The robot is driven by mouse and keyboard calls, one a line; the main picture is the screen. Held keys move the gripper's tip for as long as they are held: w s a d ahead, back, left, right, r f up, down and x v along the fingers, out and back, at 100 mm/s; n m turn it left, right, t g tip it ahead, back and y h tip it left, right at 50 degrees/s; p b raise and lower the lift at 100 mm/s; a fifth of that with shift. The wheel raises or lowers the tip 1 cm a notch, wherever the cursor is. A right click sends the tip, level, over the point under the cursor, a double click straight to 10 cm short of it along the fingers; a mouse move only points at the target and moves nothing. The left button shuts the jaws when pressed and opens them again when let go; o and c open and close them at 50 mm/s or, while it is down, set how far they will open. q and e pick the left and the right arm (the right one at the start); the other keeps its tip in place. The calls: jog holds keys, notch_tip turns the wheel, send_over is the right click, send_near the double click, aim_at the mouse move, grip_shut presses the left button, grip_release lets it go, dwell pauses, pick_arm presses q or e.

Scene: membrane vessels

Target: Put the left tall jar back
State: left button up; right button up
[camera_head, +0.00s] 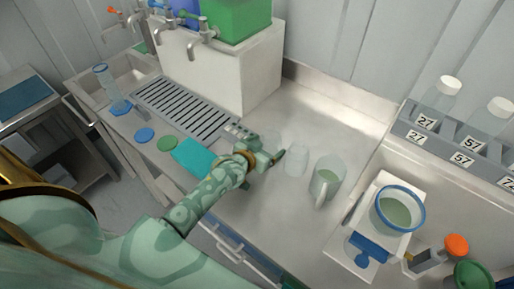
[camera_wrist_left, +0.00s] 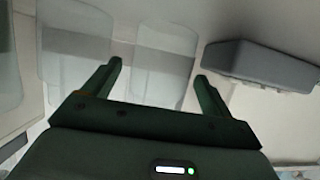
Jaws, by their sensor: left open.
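Two clear, faint tall jars stand on the metal counter in the head view. The left jar (camera_head: 270,141) is partly hidden behind my left gripper (camera_head: 273,157), and the other jar (camera_head: 296,161) stands just right of the fingertips. My left gripper is open, low over the counter. In the left wrist view the gripper (camera_wrist_left: 158,78) has its fingers spread apart. A translucent vessel (camera_wrist_left: 160,55) shows beyond and between them, with another (camera_wrist_left: 75,55) to the left. I cannot tell whether a finger touches either one. My right gripper is not in view.
A handled jug (camera_head: 328,178) stands right of the jars. A blue-rimmed pot (camera_head: 398,209) sits on a white plate further right. A grey numbered rack (camera_head: 438,128) holds white-capped bottles at back right. A drain grate (camera_head: 183,108) and teal mat (camera_head: 196,158) lie left.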

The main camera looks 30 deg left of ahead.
pick_arm(q)
jog(key=p+v, duration=0.2)
jog(key=v, duration=0.9)
jog(key=shift+p, duration=0.3)
